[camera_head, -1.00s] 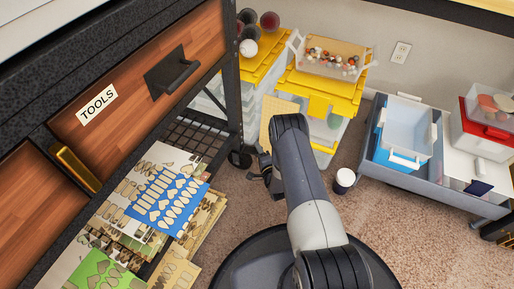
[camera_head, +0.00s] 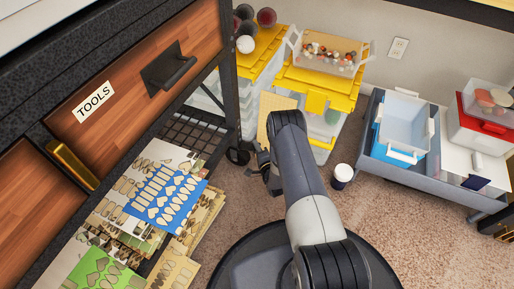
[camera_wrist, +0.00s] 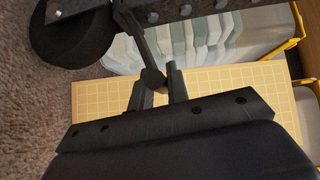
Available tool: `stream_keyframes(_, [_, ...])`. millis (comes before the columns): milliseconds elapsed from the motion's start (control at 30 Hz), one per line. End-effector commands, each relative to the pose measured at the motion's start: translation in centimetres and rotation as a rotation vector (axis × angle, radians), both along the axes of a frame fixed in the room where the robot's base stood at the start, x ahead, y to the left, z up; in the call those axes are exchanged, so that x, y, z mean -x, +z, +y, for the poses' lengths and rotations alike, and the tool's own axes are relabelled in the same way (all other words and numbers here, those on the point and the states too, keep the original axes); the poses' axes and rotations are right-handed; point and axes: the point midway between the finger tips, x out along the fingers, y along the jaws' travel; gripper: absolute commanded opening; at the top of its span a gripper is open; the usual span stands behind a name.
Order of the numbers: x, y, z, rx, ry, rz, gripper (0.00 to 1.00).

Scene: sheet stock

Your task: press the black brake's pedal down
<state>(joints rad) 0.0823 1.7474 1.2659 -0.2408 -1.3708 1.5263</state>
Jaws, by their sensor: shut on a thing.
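The black brake shows in the wrist view as a dark rod (camera_wrist: 143,45) with a rounded end, hanging from the rack frame beside a black caster wheel (camera_wrist: 72,42). My gripper (camera_wrist: 160,84) has its two dark fingers on either side of that rounded pedal end (camera_wrist: 153,78) and is shut on it. In the head view my gripper (camera_head: 264,165) is small and partly hidden by my arm, just right of the caster wheel (camera_head: 239,156). The pedal cannot be made out there.
A tan gridded sheet (camera_wrist: 225,88) lies behind my fingers, by yellow-lidded clear bins (camera_head: 318,90). A dark cup with a white lid (camera_head: 342,174) stands on the carpet to the right. A grey cart (camera_head: 430,181) is beyond it. Patterned sheets (camera_head: 165,195) lie on the left rack.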

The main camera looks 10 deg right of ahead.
Motion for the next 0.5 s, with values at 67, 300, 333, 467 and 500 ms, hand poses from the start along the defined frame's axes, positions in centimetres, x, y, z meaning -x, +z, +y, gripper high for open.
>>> stream_keyframes(67, [0.0,-0.3,0.0,-0.019,-0.001,-0.014,0.0])
stream_keyframes(300, [0.2,-1.8,-0.2,-0.168,-0.001,-0.122,0.0])
stream_keyframes(333, [0.2,-2.0,-0.3,-0.188,-0.001,-0.137,0.0])
stream_keyframes(467, [0.2,-2.8,-0.2,-0.275,0.0,-0.2,0.0])
stream_keyframes(500, [0.2,-3.0,-0.2,-0.298,0.0,-0.217,0.0])
